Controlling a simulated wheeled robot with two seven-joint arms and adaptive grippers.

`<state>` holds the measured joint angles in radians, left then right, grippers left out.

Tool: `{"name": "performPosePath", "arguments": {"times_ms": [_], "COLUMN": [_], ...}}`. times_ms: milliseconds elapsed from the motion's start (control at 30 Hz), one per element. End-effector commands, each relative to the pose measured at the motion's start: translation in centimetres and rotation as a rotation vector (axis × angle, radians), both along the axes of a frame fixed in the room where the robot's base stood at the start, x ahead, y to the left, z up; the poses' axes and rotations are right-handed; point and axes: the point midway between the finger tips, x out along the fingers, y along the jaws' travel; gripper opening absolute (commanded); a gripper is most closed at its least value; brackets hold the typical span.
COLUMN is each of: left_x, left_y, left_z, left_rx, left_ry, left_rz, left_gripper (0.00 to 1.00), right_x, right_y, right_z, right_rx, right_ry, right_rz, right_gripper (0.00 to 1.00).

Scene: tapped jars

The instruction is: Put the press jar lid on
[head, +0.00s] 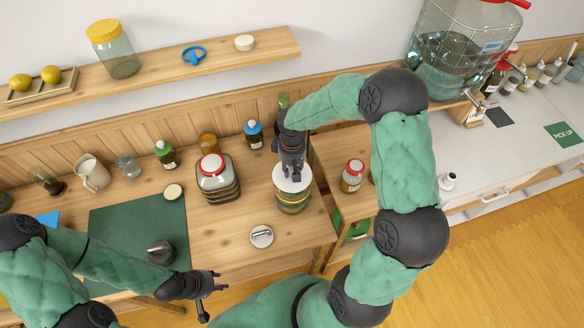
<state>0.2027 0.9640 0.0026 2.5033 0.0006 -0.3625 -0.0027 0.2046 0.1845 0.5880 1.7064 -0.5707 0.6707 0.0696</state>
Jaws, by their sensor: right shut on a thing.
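A glass jar (294,203) with banded green and yellow contents stands upright on the wooden counter. A white round lid (304,181) covers its mouth from this view. My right gripper (291,172) points down over the lid and is shut on its top. I cannot tell whether the lid rests on the rim or hangs just above it. My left gripper (216,293) is open and empty, low in front of the counter's front edge, well away from the jar.
A round metal lid (261,237) lies in front of the jar. A red-lidded jar (216,178) stands to its left, a blue-capped bottle (254,135) behind. A dark green mat (125,225) holds a grey knob-like thing (160,253). A red-capped jar (353,175) stands right.

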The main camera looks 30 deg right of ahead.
Motion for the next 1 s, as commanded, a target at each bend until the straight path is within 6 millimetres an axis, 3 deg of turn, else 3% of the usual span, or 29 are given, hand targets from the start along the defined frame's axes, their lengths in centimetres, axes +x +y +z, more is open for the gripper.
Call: {"name": "performPosePath", "arguments": {"times_ms": [1000], "left_x": [0.0], "left_y": [0.0], "left_z": [-1.5], "left_rx": [0.000], "left_ry": [-0.001], "left_rz": [0.000], "left_gripper": [0.40], "right_x": [0.0], "right_y": [0.0], "right_z": [-1.7], "right_rx": [0.000], "right_ry": [-0.001], "right_rz": [0.000], "right_gripper": [0.00]}}
